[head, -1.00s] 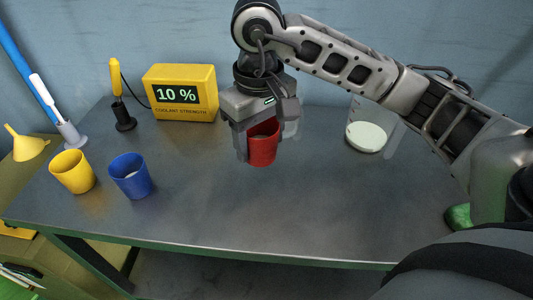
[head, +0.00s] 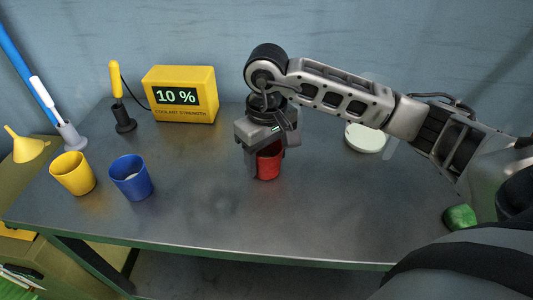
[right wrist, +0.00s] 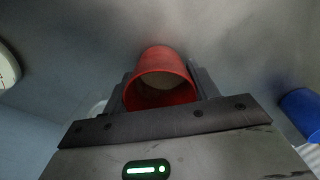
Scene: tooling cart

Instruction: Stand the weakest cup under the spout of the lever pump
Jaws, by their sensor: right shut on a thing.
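My right gripper (head: 267,155) is shut on a red cup (head: 269,166), which is upright at or just above the middle of the table; I cannot tell if its base touches. The right wrist view looks into the red cup (right wrist: 160,84) between the fingers, with something pale inside. A yellow cup (head: 72,173) and a blue cup (head: 131,177) stand at the left; the blue one holds pale liquid. A yellow meter (head: 180,93) reads 10 % coolant strength. I cannot clearly make out a lever pump or spout. My left gripper is not in view.
A yellow probe (head: 116,82) stands in a black holder beside the meter. A blue pole (head: 22,65) and yellow funnel (head: 25,147) are at far left. A pale round container (head: 364,137) is behind my right arm. The table's (head: 230,218) front middle is clear.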

